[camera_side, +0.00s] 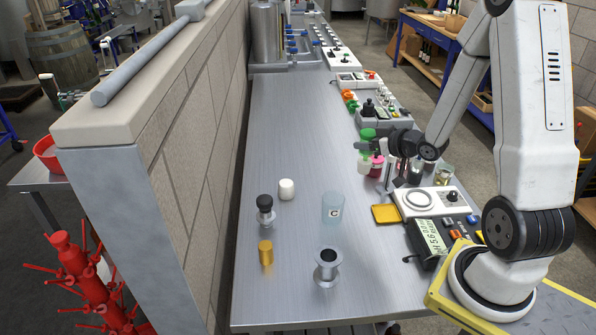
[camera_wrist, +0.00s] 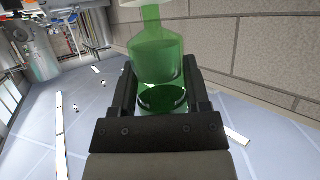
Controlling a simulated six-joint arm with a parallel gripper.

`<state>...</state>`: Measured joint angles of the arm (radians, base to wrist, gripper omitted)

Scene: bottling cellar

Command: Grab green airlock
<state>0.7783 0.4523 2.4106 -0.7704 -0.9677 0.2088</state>
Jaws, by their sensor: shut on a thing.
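My gripper (camera_side: 364,147) reaches out level from the right over the far right side of the steel table. It is shut on the green airlock (camera_side: 367,133), which shows green just above the jaws. In the wrist view, my gripper (camera_wrist: 160,93) has a dark finger on each side of the see-through green airlock (camera_wrist: 156,57). The airlock has a wide body, a narrower neck and a pale rim or base at the picture's top edge. A pale green and white part shows under the jaws in the side view; I cannot tell whether it touches the table.
A pink bottle (camera_side: 376,166) stands close to my gripper. A clear cup (camera_side: 332,207), a white cap (camera_side: 286,189) and metal fittings stand front left. The table's middle is clear, beside a block wall.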

